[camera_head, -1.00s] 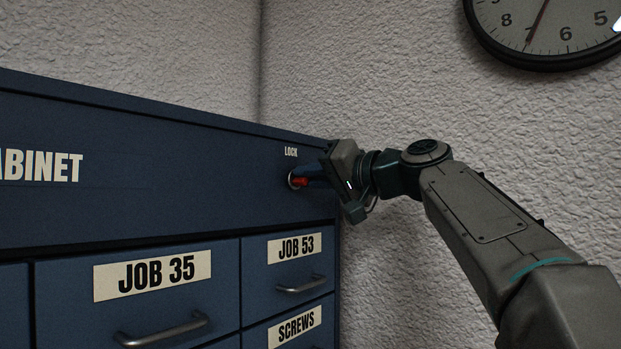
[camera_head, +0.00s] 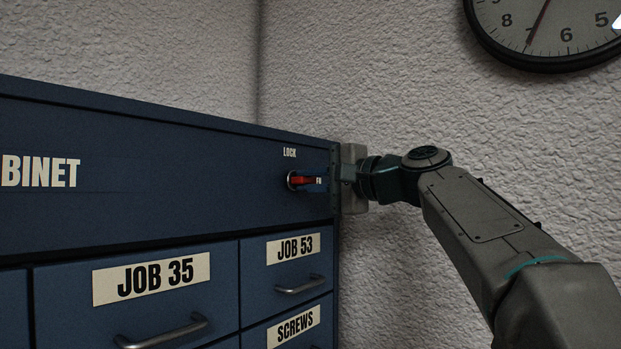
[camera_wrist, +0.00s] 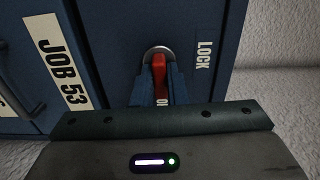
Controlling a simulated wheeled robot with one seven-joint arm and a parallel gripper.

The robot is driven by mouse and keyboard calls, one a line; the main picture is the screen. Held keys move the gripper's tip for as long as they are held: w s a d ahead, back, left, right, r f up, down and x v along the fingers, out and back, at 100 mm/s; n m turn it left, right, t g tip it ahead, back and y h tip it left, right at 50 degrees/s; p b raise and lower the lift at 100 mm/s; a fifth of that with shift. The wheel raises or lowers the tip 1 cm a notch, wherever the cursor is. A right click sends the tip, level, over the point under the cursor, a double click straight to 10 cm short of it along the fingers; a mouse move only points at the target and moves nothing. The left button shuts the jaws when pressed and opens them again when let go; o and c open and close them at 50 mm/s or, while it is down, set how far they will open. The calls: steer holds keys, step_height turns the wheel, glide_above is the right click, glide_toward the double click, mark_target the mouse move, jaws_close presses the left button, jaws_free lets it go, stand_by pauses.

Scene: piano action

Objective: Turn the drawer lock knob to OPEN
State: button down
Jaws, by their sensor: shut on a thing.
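The lock knob (camera_head: 301,180) is a red bar on a round silver base, on the blue cabinet's upper right front beneath the LOCK label (camera_head: 290,152). In the wrist view the red knob (camera_wrist: 158,73) sits between the two blue fingers of my gripper (camera_wrist: 158,90). My gripper (camera_head: 312,181) is shut on the knob, reaching in from the right. White letters beside the knob are partly hidden by the fingers, so I cannot read the full marking.
Drawers labelled JOB 35 (camera_head: 151,277), JOB 53 (camera_head: 293,248) and SCREWS (camera_head: 294,328) lie below, with metal handles. A textured wall (camera_head: 400,90) stands close behind the cabinet and to its right. A clock (camera_head: 545,30) hangs at upper right.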

steer(key=shift+m, duration=0.3)
steer(key=c, duration=1.4)
jaws_free()
steer(key=shift+c, duration=0.2)
steer(key=b+v, duration=0.4)
steer(key=v, duration=1)
steer(key=shift+b, duration=0.35)
steer(key=shift+w+a, duration=0.1)
